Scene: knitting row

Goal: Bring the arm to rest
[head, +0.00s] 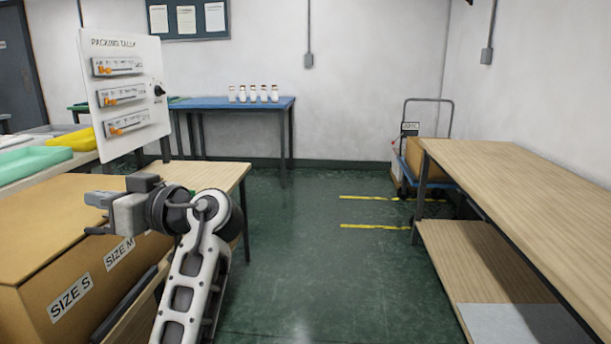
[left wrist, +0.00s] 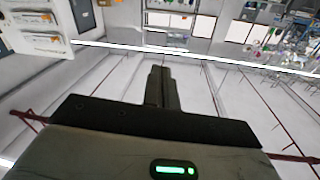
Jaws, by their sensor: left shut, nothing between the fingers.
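My left gripper (head: 100,199) is in the lower left of the head view, above and in front of the cardboard boxes and below the tally board. Its arm rises from the bottom edge and bends at the wrist, with the gripper pointing left. In the left wrist view the two fingers (left wrist: 161,78) are together, with nothing between them. That view looks up past the fingers to walls and bright strip lights. My right gripper is not in view.
A cardboard box (head: 75,225) marked SIZE S and SIZE M lies near my left arm. The white PACKING TALLY board (head: 130,75) stands behind it. A blue table (head: 215,103) with several small bottles is at the back. A wooden table (head: 520,185) is right; the middle floor is clear.

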